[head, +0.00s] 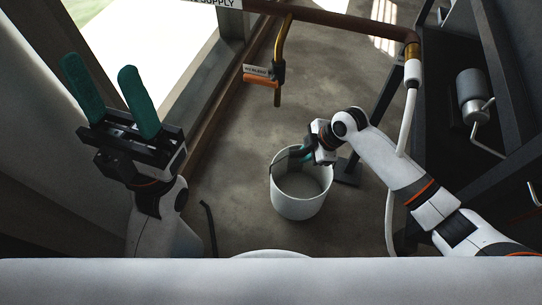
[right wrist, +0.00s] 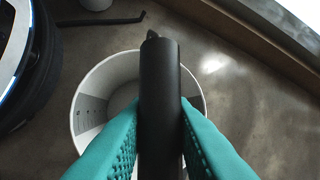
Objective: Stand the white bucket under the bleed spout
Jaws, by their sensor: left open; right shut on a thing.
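The white bucket (head: 298,210) is upright in the middle of the head view, nearer to me than the spout; I cannot tell if it touches the floor. It also shows below the fingers in the right wrist view (right wrist: 92,92). My right gripper (head: 303,154) is shut on the bucket's black handle grip (right wrist: 160,95), above the rim. The bucket looks empty. The brass bleed spout (head: 277,98) hangs from a pipe beyond the bucket, with an orange lever (head: 260,81) and a small tag. My left gripper (head: 100,68) is open and empty, raised at the left.
A brown pipe (head: 330,18) runs across the top to a white hose (head: 405,120) on the right. A dark frame with a metal cylinder (head: 474,96) stands at the right. A dark bent bar (head: 208,228) lies on the floor at the left. Concrete floor below the spout is clear.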

